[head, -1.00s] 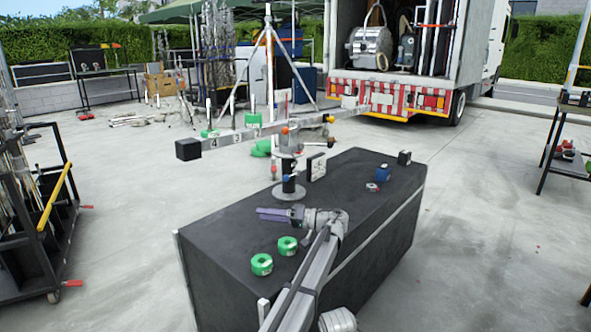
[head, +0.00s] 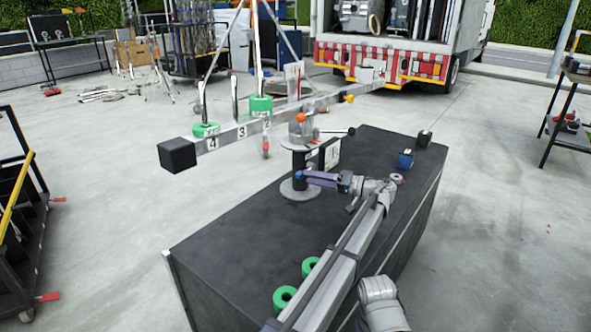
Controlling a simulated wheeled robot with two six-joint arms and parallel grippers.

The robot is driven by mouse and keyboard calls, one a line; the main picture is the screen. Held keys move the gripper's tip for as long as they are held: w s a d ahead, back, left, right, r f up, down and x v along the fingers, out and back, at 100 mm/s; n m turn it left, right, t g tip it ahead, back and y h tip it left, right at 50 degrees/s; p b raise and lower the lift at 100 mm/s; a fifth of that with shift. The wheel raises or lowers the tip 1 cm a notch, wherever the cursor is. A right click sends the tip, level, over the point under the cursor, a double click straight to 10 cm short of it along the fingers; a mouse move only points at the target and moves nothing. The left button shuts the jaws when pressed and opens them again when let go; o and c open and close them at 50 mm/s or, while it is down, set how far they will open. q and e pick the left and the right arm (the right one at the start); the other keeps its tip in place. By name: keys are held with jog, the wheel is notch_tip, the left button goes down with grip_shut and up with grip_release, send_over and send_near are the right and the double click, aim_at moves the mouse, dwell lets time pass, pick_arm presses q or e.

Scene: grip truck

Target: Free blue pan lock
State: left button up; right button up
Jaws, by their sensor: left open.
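A balance beam with numbered marks (head: 240,131) sits on a pivot head on a short post, whose round base (head: 300,188) stands on the dark case (head: 230,235). The blue pan lock (head: 299,175) is a small blue knob low on the post. My left gripper (head: 309,177), with purple fingers, reaches over the case from the right. Its fingertips are at the blue knob; the gap between them is too small to see, and I cannot tell whether they touch it. Its jaws are open. My right gripper is out of view.
An orange knob (head: 300,118), a yellow knob (head: 350,98) and a black-tipped lever (head: 351,131) are above the post. A panel (head: 329,153) stands close behind my gripper. A blue block (head: 405,159) and green rings (head: 284,297) are on the case.

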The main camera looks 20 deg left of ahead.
aim_at(298, 175)
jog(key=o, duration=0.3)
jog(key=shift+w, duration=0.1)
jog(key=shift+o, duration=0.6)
pick_arm(q)
jog(key=w+a, duration=0.1)
jog(key=a, duration=0.6)
jog(key=shift+a, duration=0.4)
jog(key=shift+c, duration=0.3)
grip_shut()
